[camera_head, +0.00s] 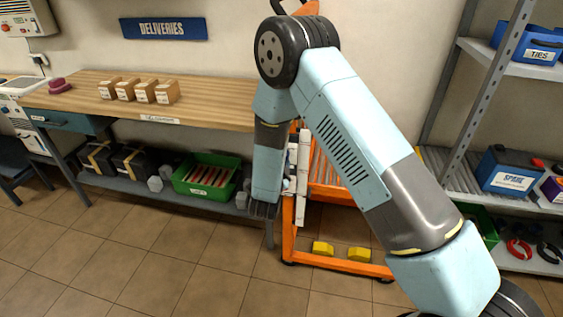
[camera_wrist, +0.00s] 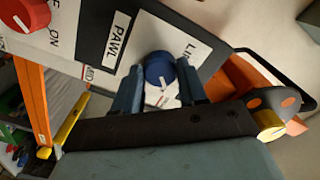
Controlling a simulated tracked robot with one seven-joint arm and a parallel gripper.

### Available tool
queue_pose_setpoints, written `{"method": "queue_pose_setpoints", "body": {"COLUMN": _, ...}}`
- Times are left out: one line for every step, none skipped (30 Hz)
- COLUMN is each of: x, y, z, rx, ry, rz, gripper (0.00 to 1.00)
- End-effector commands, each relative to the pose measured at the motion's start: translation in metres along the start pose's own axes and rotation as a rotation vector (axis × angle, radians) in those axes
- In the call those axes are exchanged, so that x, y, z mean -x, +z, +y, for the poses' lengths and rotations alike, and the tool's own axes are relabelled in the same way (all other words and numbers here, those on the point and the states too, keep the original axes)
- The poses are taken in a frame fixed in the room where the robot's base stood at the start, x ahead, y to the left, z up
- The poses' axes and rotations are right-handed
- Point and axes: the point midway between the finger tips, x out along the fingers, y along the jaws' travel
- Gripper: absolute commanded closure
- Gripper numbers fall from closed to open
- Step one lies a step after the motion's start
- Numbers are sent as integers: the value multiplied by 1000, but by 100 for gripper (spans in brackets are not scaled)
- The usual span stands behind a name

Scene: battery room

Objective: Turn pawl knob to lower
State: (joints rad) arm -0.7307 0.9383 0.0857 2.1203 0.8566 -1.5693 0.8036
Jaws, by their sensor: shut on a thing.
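The blue pawl knob (camera_wrist: 160,69) sits on a panel face beside a white label reading PAWL (camera_wrist: 117,38). A white pointer mark shows on the knob's lower part. A second label (camera_wrist: 184,50) beside the knob shows only its first letters, LI. The two fingers of my gripper (camera_wrist: 157,75) are on either side of the knob and shut on it. In the head view the panel (camera_head: 303,178) shows as a narrow white strip on the orange lift frame (camera_head: 289,240). There my arm hides most of it, and the knob cannot be made out.
A red knob (camera_wrist: 25,14) with a white mark is on the same panel. A wooden workbench (camera_head: 200,100) is left of the lift frame, a metal shelf (camera_head: 463,172) right.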

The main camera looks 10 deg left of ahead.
Motion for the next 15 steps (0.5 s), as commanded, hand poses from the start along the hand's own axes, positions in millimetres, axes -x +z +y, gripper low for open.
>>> {"method": "queue_pose_setpoints", "body": {"x": 2, "y": 1, "z": 4, "rx": 3, "ry": 7, "rz": -5, "gripper": 89}}
{"method": "queue_pose_setpoints", "body": {"x": 2, "y": 1, "z": 4, "rx": 2, "ry": 7, "rz": -5, "gripper": 89}}
{"method": "queue_pose_setpoints", "body": {"x": 2, "y": 1, "z": 4, "rx": 2, "ry": 8, "rz": -5, "gripper": 89}}
{"method": "queue_pose_setpoints", "body": {"x": 2, "y": 1, "z": 4, "rx": 2, "ry": 8, "rz": -5, "gripper": 89}}
{"method": "queue_pose_setpoints", "body": {"x": 2, "y": 1, "z": 4, "rx": 3, "ry": 8, "rz": -5, "gripper": 89}}
{"method": "queue_pose_setpoints", "body": {"x": 2, "y": 1, "z": 4, "rx": 3, "ry": 8, "rz": -5, "gripper": 89}}
{"method": "queue_pose_setpoints", "body": {"x": 2, "y": 1, "z": 4, "rx": 3, "ry": 8, "rz": -5, "gripper": 89}}
{"method": "queue_pose_setpoints", "body": {"x": 2, "y": 1, "z": 4, "rx": 3, "ry": 8, "rz": -5, "gripper": 89}}
{"method": "queue_pose_setpoints", "body": {"x": 2, "y": 1, "z": 4, "rx": 3, "ry": 9, "rz": -5, "gripper": 89}}
{"method": "queue_pose_setpoints", "body": {"x": 2, "y": 1, "z": 4, "rx": 4, "ry": 9, "rz": -5, "gripper": 89}}
{"method": "queue_pose_setpoints", "body": {"x": 2, "y": 1, "z": 5, "rx": 4, "ry": 9, "rz": -5, "gripper": 56}}
{"method": "queue_pose_setpoints", "body": {"x": 2, "y": 1, "z": 4, "rx": 4, "ry": 9, "rz": -5, "gripper": 52}}
{"method": "queue_pose_setpoints", "body": {"x": 2, "y": 1, "z": 4, "rx": 4, "ry": 8, "rz": -4, "gripper": 49}}
{"method": "queue_pose_setpoints", "body": {"x": 2, "y": 1, "z": 4, "rx": 3, "ry": 8, "rz": -4, "gripper": 46}}
{"method": "queue_pose_setpoints", "body": {"x": 2, "y": 1, "z": 4, "rx": 3, "ry": 7, "rz": -4, "gripper": 42}}
